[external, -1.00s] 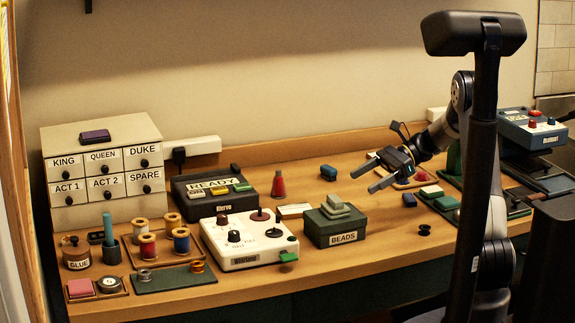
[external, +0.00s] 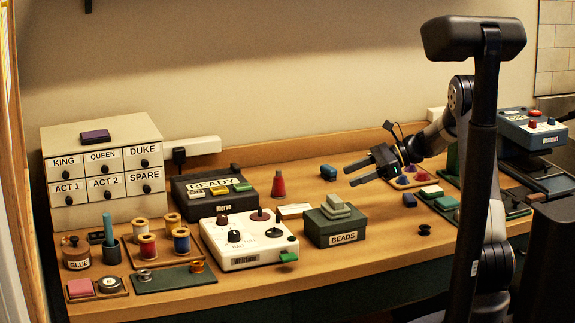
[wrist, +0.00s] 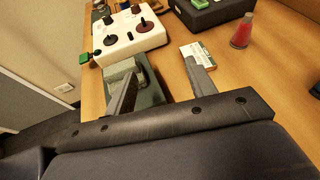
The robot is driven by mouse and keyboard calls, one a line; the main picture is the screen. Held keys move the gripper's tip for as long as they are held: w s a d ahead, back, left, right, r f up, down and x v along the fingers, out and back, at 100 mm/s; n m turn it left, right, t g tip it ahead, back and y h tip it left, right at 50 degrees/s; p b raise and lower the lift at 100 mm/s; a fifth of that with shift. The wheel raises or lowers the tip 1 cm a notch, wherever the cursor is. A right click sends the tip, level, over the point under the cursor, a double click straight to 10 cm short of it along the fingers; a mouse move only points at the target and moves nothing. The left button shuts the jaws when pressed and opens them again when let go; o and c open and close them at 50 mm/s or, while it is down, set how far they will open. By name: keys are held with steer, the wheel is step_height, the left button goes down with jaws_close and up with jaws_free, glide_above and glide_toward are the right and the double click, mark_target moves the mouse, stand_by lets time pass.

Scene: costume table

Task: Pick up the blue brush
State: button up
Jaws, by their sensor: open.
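A small dark blue block-like thing (external: 328,172), likely the blue brush, lies on the table towards the back, right of the red cone. Its bristles cannot be made out. A dark blue shape at the right edge of the wrist view (wrist: 316,89) appears to be the same thing. A teal stick (external: 108,226) stands in a dark cup at the far left. My gripper (external: 349,176) is open and empty, above the table just right of the blue thing and apart from it. In the wrist view, my gripper (wrist: 160,78) has its fingers spread.
A red cone (external: 278,184) stands left of the blue thing. The green BEADS box (external: 337,230) is in front of it, with a white card (external: 294,211) nearby. A white control box (external: 250,247) stands further left. Table around the blue thing is fairly clear.

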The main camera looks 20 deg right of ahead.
steer(key=w+f+m+t+h+b, duration=0.1)
steer(key=w+m+t+h, duration=0.15)
steer(key=w+t, duration=0.35)
steer(key=m+t+h+b, duration=0.35)
steer(key=m+h, duration=0.45)
steer(key=m, duration=0.3)
glide_toward(334, 170)
steer(key=shift+s+a+r+y, duration=0.25)
steer(key=shift+s+a+r, duration=0.1)
steer(key=shift+a+r, duration=0.1)
steer(key=shift+w+d+f, duration=0.1)
steer(key=shift+d+f, duration=0.05)
steer(key=shift+d, duration=0.05)
steer(key=shift+m+h, duration=0.25)
steer(key=shift+h, duration=0.15)
steer(key=shift+p+x, duration=0.7)
steer(key=shift+x, duration=2.05)
steer(key=shift+f+p+x, duration=0.2)
steer(key=shift+p+x, duration=0.9)
steer(key=shift+x, duration=1.55)
steer(key=shift+d, duration=0.15)
steer(key=shift+c, duration=0.4)
steer(key=c, duration=1)
